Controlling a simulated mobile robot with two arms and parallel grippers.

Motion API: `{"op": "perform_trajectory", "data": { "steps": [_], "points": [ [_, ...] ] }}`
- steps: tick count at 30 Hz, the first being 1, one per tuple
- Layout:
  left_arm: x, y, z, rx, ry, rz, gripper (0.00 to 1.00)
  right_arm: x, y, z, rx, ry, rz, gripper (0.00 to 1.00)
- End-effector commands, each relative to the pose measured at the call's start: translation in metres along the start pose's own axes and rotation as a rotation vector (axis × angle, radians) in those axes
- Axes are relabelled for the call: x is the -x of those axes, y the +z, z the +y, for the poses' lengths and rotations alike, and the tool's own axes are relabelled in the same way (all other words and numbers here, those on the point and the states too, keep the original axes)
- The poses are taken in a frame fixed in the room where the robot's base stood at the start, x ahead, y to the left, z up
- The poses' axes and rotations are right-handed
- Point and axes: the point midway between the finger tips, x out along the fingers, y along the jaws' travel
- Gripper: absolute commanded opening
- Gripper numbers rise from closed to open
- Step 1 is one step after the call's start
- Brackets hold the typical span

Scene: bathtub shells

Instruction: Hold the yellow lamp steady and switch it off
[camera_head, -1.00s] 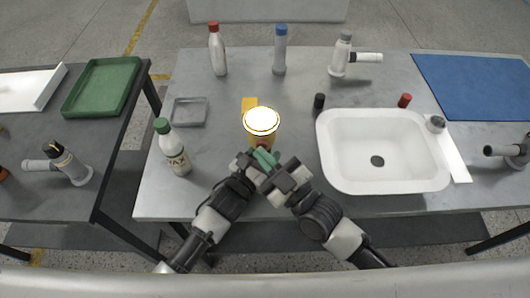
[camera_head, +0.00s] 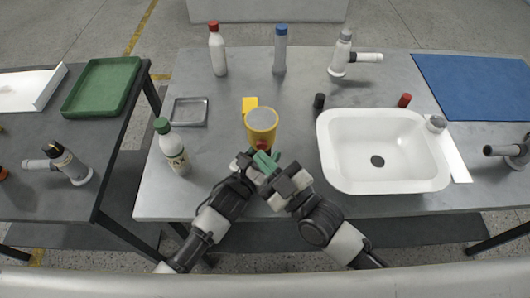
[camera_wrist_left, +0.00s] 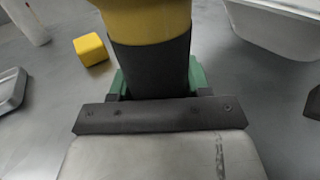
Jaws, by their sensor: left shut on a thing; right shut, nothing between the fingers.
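The yellow lamp (camera_head: 261,136) stands upright near the table's front, its round lens grey and unlit, with a red part low on its near side. In the left wrist view its yellow head (camera_wrist_left: 148,18) sits above a black grip (camera_wrist_left: 150,68). My left gripper (camera_wrist_left: 155,82) is shut around that grip, with green fingers on both sides. My right gripper (camera_head: 265,160) is shut and empty, its green fingertips close to the lamp's near side by the red part. Whether they touch it I cannot tell. The arms hide the lamp's lower part in the head view.
A yellow block (camera_head: 249,103) lies just behind the lamp. A white bottle with a green cap (camera_head: 174,150) and a grey tray (camera_head: 189,112) are to the left. A white sink basin (camera_head: 340,178) is to the right. Other bottles stand at the back.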

Motion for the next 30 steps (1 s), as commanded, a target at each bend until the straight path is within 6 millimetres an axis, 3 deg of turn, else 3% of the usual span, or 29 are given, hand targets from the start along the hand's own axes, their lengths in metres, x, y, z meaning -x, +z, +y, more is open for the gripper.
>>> {"op": "perform_trajectory", "data": {
  "steps": [18,29,30],
  "points": [
    [0.000,-0.001,0.000,0.000,0.000,0.001,0.20,0.037,-0.026,-0.028,-0.002,-0.001,-0.002,0.00],
    [0.000,-0.001,0.000,0.000,0.000,0.001,0.20,0.042,-0.030,-0.031,0.000,0.000,0.000,0.00],
    [0.000,-0.001,0.000,0.000,0.000,0.001,0.52,0.042,-0.030,-0.031,0.000,0.000,0.000,0.00]
  ]
}}
